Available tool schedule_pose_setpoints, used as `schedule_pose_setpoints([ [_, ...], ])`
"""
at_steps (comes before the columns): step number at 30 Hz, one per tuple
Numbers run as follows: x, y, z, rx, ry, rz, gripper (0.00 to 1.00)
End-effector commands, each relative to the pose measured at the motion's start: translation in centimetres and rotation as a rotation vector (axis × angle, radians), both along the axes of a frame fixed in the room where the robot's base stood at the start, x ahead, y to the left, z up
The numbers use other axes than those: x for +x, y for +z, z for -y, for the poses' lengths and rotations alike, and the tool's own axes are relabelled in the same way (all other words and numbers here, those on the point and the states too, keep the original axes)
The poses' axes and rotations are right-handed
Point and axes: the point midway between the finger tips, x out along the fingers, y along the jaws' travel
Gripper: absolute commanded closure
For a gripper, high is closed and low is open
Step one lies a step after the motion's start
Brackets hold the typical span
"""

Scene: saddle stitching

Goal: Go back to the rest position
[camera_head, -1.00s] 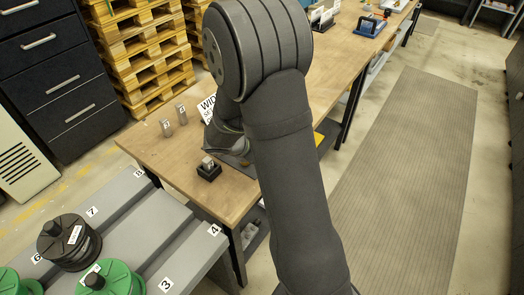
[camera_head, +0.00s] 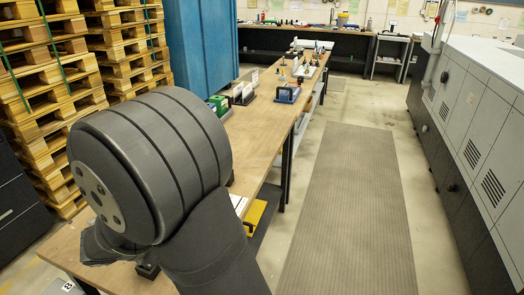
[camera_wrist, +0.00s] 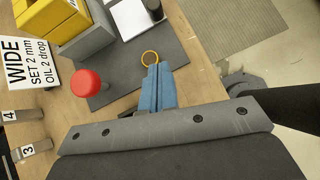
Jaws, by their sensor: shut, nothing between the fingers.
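My gripper (camera_wrist: 158,72) shows in the wrist view with its blue fingers closed together and nothing between them. It is above the wooden bench, over the edge of a dark grey mat (camera_wrist: 126,66). An orange ring (camera_wrist: 150,58) appears just beyond the fingertips; I cannot tell how far below them it lies. In the head view my large dark arm fills the lower left and hides the gripper.
Near the gripper are a red round knob (camera_wrist: 87,83), a "WIDE" sign (camera_wrist: 25,68), a yellow block (camera_wrist: 50,18) and metal blocks 3 and 4. The bench (camera_head: 253,128) runs away; pallets (camera_head: 45,90) stand left. A clear floor mat (camera_head: 350,210) lies right.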

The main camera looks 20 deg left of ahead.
Motion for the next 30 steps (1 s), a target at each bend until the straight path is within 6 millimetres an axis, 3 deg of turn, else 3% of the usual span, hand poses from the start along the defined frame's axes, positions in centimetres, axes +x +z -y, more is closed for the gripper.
schedule_pose_setpoints([
  [11,1.3,-1.3,0.4,-0.002,-0.004,0.0,1.0],
  [24,7.2,-7.1,2.0,-0.002,-0.004,-0.002,1.0],
  [30,9.7,-7.1,2.5,0.001,-0.006,0.002,1.0],
])
